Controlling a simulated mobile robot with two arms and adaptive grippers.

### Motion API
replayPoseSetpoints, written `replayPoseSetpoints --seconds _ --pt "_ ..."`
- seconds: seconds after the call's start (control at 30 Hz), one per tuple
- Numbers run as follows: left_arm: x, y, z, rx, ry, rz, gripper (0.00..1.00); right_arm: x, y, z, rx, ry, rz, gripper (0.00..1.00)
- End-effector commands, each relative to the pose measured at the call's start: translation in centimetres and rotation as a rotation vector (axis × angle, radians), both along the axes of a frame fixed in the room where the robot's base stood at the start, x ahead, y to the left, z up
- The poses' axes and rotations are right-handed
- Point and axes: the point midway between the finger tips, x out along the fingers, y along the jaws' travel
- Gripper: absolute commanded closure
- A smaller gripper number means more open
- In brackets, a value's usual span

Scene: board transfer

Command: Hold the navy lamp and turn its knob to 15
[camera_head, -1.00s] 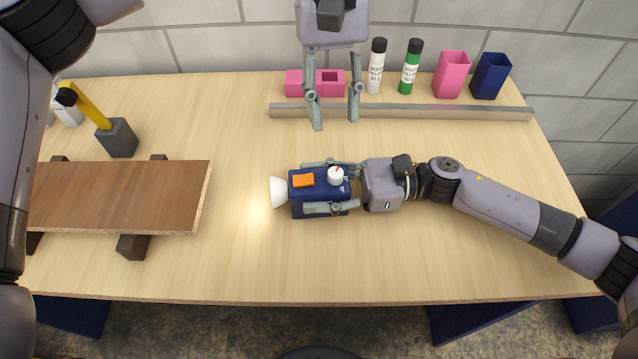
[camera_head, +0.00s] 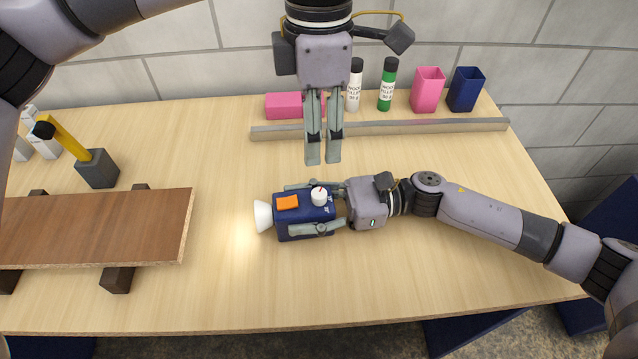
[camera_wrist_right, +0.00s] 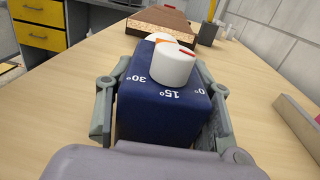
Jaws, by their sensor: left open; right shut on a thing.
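The navy lamp (camera_head: 290,228) lies on the table with an orange button (camera_head: 288,202), a white cone-shaped head (camera_head: 263,215) at its left end and a glow on the table beside it. Its white knob (camera_head: 319,196) also shows in the right wrist view (camera_wrist_right: 172,64), above the marks 30°, 15° and 0°. The knob's red line points to the right there, nearer the 0° side than 15°. My right gripper (camera_head: 312,207) is shut on the lamp's body from both sides. My left gripper (camera_head: 323,161) points down behind the lamp, apart from it, its fingers open with a narrow gap.
A grey rail (camera_head: 390,128) runs behind the lamp. Behind it stand white (camera_head: 354,88) and green (camera_head: 387,86) bottles, a pink cup (camera_head: 428,90), a navy cup (camera_head: 466,90) and a pink block (camera_head: 284,105). A brown board (camera_head: 90,225) on dark supports lies left.

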Motion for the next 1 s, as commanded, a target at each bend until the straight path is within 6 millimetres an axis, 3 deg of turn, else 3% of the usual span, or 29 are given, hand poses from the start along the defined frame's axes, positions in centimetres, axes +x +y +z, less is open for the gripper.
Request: replayPoseSetpoints --seconds 0.23,0.37,0.8,1.0 --pt "-0.3 0.0 0.3 -0.001 -0.042 0.181 0.59 0.0 0.0 -0.1 -0.001 0.001 0.0 0.87" --pt "-0.3 0.0 -0.7 0.001 -0.045 0.199 0.59 0.0 0.0 -0.1 -0.001 0.001 0.001 0.87" --pt "-0.4 0.0 -8.9 0.0 -0.042 0.196 0.59 0.0 0.0 0.0 -0.001 0.001 0.0 0.87" --pt "-0.4 -0.1 -11.1 -0.002 -0.044 0.196 0.59 0.0 0.0 0.0 -0.001 0.001 0.0 0.87"
